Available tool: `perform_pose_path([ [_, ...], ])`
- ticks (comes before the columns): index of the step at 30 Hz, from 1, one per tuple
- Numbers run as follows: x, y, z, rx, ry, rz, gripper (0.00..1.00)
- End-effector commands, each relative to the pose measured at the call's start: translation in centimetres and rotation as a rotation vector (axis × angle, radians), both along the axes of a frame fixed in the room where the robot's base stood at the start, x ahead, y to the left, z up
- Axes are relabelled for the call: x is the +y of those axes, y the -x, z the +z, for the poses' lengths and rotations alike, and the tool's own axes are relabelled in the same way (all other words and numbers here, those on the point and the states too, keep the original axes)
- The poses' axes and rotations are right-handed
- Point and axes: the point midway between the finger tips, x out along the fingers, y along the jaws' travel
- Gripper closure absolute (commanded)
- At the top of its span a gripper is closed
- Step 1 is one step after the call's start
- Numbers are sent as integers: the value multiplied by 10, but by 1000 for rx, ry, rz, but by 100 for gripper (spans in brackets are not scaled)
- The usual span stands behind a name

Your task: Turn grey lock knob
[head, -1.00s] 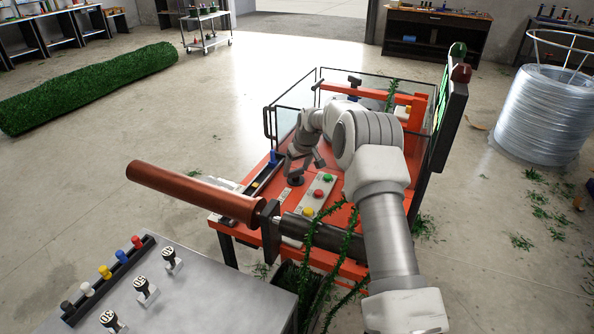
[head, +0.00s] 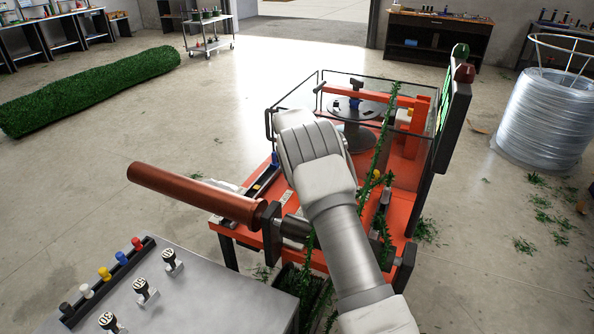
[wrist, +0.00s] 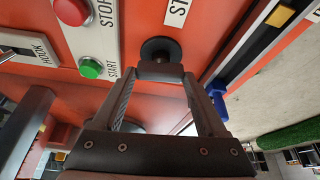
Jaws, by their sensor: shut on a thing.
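In the wrist view, my gripper (wrist: 160,74) points at the orange machine top, with its two fingers closing in on a small grey block. I take this block to be part of the grey lock knob (wrist: 160,47), whose dark round part shows just beyond the fingertips. The fingers are shut on it. In the head view, my arm covers the knob and my gripper.
A red STOP button (wrist: 72,11) and green START button (wrist: 91,68) lie left of the knob. A blue knob (wrist: 218,104) is to its right. Green garland (head: 375,150) runs up past my arm. A copper-coloured roller (head: 195,193) juts out left.

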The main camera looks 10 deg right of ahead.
Motion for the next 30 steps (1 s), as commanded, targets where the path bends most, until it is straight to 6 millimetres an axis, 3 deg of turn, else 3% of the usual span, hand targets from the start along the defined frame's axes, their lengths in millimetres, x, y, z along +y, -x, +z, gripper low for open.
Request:
perform_pose_path([
  [19,0,0,0,-1,-2,-52,81],
  [20,0,0,0,-1,-2,-52,21],
  [24,0,0,0,-1,-2,-51,0],
  [30,0,0,0,0,-1,-52,0],
])
